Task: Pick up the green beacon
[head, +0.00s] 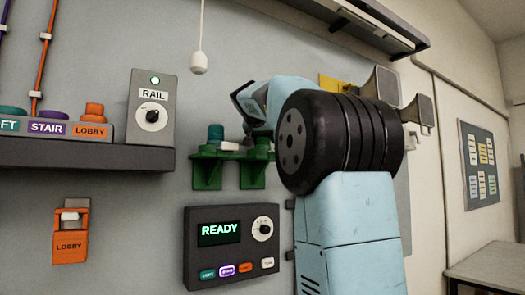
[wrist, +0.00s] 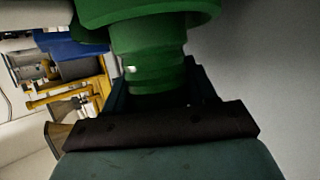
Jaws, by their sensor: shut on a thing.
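The green beacon (wrist: 152,50) fills the top middle of the wrist view. It has a wide rim above and a narrower round body below. My gripper (wrist: 158,95) is shut on that narrower body, with dark fingers on both sides of it. In the head view my blue arm reaches to the wall bracket, and its black wheel-like joint hides most of the gripper and the beacon. A green bracket (head: 207,170) with two supports sticks out of the wall there. A teal-topped piece (head: 215,133) stands on its left part. I cannot tell whether the beacon touches the bracket.
A dark panel reading READY (head: 231,245) is below the bracket. A grey shelf (head: 85,154) at left carries coloured buttons and a RAIL box (head: 152,106). A white pull cord (head: 199,62) hangs above. An orange LOBBY holder (head: 70,235) is on the wall at lower left.

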